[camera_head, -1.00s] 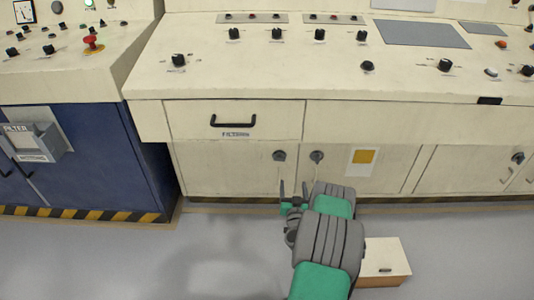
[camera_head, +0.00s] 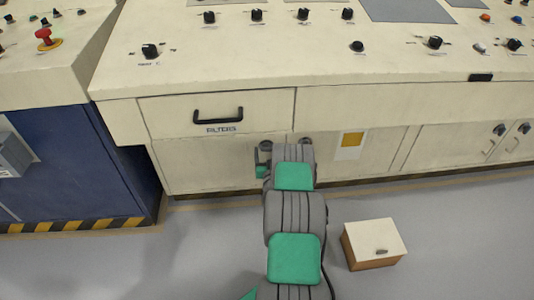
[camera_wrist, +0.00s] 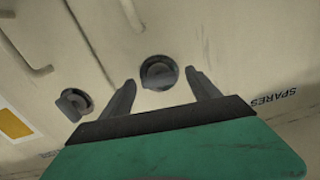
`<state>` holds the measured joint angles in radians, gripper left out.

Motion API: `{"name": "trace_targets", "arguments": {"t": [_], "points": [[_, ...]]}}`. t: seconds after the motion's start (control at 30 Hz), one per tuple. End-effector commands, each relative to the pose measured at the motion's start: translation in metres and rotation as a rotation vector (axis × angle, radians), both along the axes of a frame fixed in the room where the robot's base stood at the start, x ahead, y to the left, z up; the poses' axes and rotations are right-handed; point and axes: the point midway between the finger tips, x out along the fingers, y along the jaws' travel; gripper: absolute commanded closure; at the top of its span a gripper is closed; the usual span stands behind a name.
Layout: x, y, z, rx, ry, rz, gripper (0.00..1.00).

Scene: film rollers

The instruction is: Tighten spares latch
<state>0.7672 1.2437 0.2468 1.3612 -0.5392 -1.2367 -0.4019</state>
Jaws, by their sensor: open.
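The spares latch (camera_wrist: 158,73) is a dark round knob on a cream cabinet door, at the centre of the wrist view. The upside-down SPARES label (camera_wrist: 274,97) is on the same door, to its right. My gripper (camera_wrist: 160,79) is open and empty, with one finger on either side of the latch in the picture. I cannot tell whether the fingers touch it. In the head view my arm reaches the lower cabinet doors and partly hides the latch area.
A second latch (camera_wrist: 75,103) and a yellow label (camera_wrist: 15,124) are on the neighbouring door. The FILTERS drawer (camera_head: 265,113) and overhanging console (camera_head: 240,75) are above. A box with a pale lid (camera_head: 373,238) stands on the floor, right of my arm. Floor to the left is clear.

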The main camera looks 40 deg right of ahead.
Motion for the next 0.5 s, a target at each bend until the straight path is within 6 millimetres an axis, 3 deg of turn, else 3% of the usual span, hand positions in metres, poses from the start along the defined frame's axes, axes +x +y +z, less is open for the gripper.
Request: {"name": "trace_targets", "arguments": {"t": [0.3,0.5], "points": [[0.0022,-0.0036,0.0001,0.002,-0.001,-0.003,0.29],[0.0021,-0.0035,0.0001,0.001,0.000,-0.003,0.45]]}}
